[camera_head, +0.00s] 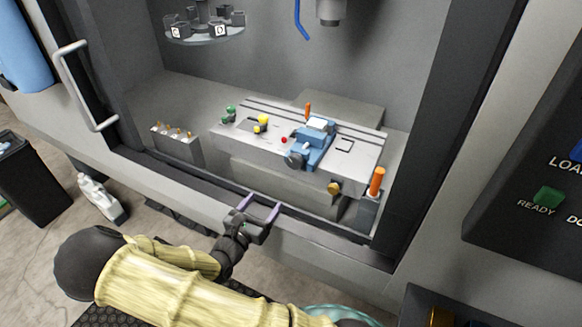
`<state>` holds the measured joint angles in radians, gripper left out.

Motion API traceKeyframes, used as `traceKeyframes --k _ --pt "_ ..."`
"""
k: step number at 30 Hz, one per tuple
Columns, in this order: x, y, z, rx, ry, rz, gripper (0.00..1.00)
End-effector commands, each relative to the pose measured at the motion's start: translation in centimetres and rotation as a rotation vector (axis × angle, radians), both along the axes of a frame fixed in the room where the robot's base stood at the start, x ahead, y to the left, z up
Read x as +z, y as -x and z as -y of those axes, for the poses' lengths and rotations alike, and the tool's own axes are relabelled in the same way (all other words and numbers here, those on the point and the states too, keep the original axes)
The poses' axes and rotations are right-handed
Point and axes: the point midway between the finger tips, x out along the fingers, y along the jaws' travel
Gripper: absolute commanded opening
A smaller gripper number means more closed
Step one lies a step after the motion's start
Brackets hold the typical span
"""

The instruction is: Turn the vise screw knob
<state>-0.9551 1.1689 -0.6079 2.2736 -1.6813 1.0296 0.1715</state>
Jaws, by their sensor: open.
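A blue vise (316,148) sits on the grey slotted machine table (218,127), with a pale block (318,124) on top near its far end. The dark round vise screw knob (295,160) is at the vise's near left end, facing me. My gripper (262,199), with two purple fingers, is open and empty at the front sill of the machine opening. It is in front of and below the knob, to its left in the picture, and apart from it. The knob is not covered by my arm.
Green (230,112) and yellow (262,122) knobbed parts and a red ball (284,140) are on the table left of the vise. An orange handle (377,181) stands at the right front. The front sill (318,220) and door handle (82,86) edge the opening.

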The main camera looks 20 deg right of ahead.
Motion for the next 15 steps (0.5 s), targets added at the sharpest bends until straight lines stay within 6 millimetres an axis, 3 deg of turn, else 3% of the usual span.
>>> traceKeyframes --k 8,15 --pt "0.1 -0.4 0.7 -0.005 -0.002 0.000 0.72" --pt "0.2 -2.3 3.4 -0.009 -0.002 0.000 0.72"
